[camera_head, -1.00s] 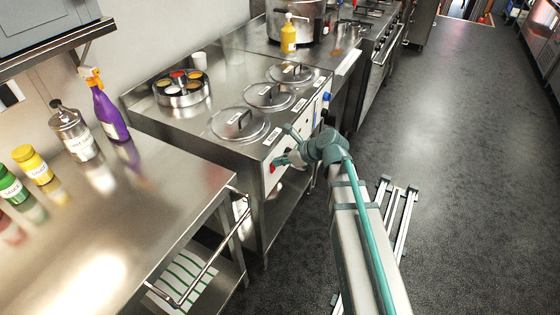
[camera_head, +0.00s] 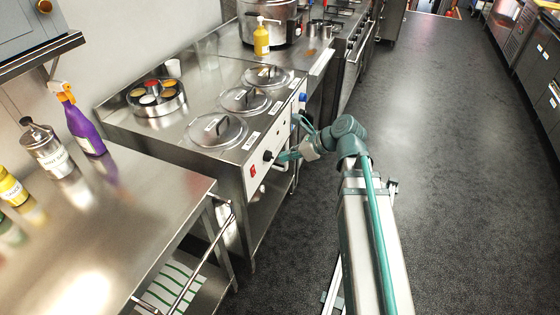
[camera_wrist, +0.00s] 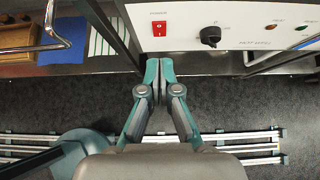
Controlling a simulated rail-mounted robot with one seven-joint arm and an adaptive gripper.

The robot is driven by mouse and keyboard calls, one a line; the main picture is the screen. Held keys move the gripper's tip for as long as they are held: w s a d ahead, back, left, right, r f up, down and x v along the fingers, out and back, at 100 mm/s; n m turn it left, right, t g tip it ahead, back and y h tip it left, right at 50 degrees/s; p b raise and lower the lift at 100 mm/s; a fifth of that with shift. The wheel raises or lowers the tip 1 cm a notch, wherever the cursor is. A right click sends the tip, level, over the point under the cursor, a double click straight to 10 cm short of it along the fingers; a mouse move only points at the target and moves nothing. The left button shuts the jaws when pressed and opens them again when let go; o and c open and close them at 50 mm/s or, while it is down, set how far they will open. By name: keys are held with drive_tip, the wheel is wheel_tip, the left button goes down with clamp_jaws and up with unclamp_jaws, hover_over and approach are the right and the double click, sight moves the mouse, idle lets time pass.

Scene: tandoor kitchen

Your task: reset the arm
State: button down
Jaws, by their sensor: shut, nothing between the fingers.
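My gripper (camera_wrist: 159,85) is shut and empty in the wrist view, its fingertips together over the dark floor just below the white control panel. In the head view my gripper (camera_head: 284,157) is small, close to the front panel of the steel warming unit (camera_head: 240,170). Part of it is hidden by my own arm. The panel (camera_wrist: 235,25) carries a red switch (camera_wrist: 159,28) and a black knob (camera_wrist: 210,36). The fingertips look apart from both in the wrist view.
A steel table (camera_head: 110,215) with a purple spray bottle (camera_head: 85,128) stands at the left. Lidded pots (camera_head: 218,130) sit in the unit. A rail handle (camera_wrist: 50,25) juts out near the gripper's left. The floor (camera_head: 450,150) at the right is clear.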

drive_tip(key=shift+s+d+r, duration=0.1)
drive_tip(key=shift+d+r, duration=0.15)
drive_tip(key=shift+r, duration=0.05)
idle(0.4)
drive_tip(key=s+d+f+n+g+h, duration=0.2)
drive_tip(key=s+f+n, duration=0.3)
drive_tip(key=f, duration=0.5)
drive_tip(key=s+d+f+n+g+h, duration=0.1)
drive_tip(key=s+d+f+n+h, duration=0.15)
drive_tip(key=f+n, duration=0.6)
drive_tip(key=s+d+f+n+g+h, duration=0.2)
drive_tip(key=s+f+n, duration=0.3)
drive_tip(key=f, duration=0.6)
drive_tip(key=s+f+n+g, duration=0.1)
drive_tip(key=s+f+g, duration=0.1)
drive_tip(key=s+f, duration=0.4)
drive_tip(key=s+d+f+n+g+h, duration=0.1)
drive_tip(key=s+f, duration=0.5)
drive_tip(key=s, duration=0.7)
drive_tip(key=s+f+n+g+h, duration=0.1)
drive_tip(key=s+f+n+g, duration=0.2)
drive_tip(key=s+f, duration=0.3)
drive_tip(key=s, duration=0.4)
drive_tip(key=shift+d+f, duration=0.2)
drive_tip(key=shift+d, duration=0.1)
